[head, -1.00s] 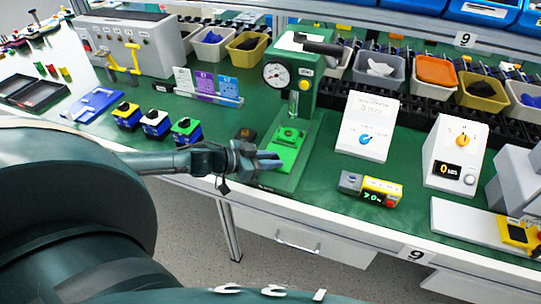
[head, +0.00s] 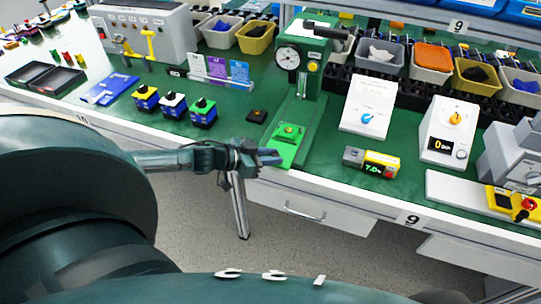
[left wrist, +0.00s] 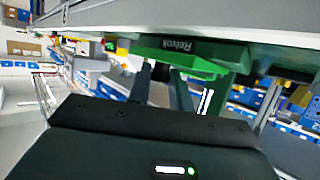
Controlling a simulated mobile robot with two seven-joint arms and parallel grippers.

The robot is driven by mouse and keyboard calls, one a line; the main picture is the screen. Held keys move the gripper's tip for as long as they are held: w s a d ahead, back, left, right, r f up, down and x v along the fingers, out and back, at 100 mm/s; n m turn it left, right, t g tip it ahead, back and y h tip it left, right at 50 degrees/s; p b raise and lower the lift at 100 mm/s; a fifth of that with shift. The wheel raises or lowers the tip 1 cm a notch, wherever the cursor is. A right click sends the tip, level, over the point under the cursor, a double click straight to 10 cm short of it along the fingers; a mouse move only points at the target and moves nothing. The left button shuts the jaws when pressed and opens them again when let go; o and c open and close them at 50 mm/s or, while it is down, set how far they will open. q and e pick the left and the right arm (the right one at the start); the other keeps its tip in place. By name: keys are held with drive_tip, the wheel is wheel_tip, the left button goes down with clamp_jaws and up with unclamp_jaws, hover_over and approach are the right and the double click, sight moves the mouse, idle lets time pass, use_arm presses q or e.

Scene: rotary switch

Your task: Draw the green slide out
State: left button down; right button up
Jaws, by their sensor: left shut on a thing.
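The bright green slide (head: 287,146) lies at the front of the green press (head: 303,65) and reaches the table's front edge. A bare strip of the press's base (head: 298,110) shows behind it. My left gripper (head: 270,157) is at the slide's front left side, shut on it; the fingertips partly hide the grip. In the left wrist view the left gripper's two fingers (left wrist: 160,82) reach up to a green part marked "Rework" (left wrist: 185,47). The exact contact is hard to see there. My right gripper is not in view.
A small black block (head: 257,116) lies left of the slide. Several coloured-top switch blocks (head: 174,105) stand farther left. A drawer with a handle (head: 305,212) is under the table edge. The floor in front is free.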

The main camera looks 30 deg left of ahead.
use_arm(q)
drive_tip(key=c, duration=1.3)
unclamp_jaws()
drive_tip(key=shift+s, duration=0.2)
drive_tip(key=shift+o, duration=0.2)
drive_tip(key=p+v, duration=0.2)
drive_tip(key=v, duration=1.1)
drive_tip(key=shift+p, duration=0.35)
drive_tip(key=shift+s, duration=0.1)
drive_tip(key=s+d+f+n+g+y, duration=0.4)
drive_tip(key=s+d+y, duration=0.3)
drive_tip(key=d, duration=0.7)
drive_tip(key=s+d+r+g, duration=0.3)
drive_tip(key=s+g, duration=0.1)
drive_tip(key=s, duration=0.3)
drive_tip(key=w+d+f+t+h, duration=0.3)
drive_tip(key=w+d+f+t, duration=0.2)
drive_tip(key=d+f+t, duration=0.1)
wheel_tip(320, 180, down, 2)
drive_tip(key=shift+w+f+m+t, duration=0.1)
drive_tip(key=shift+w+m+t, duration=0.15)
drive_tip(key=shift+t, duration=0.25)
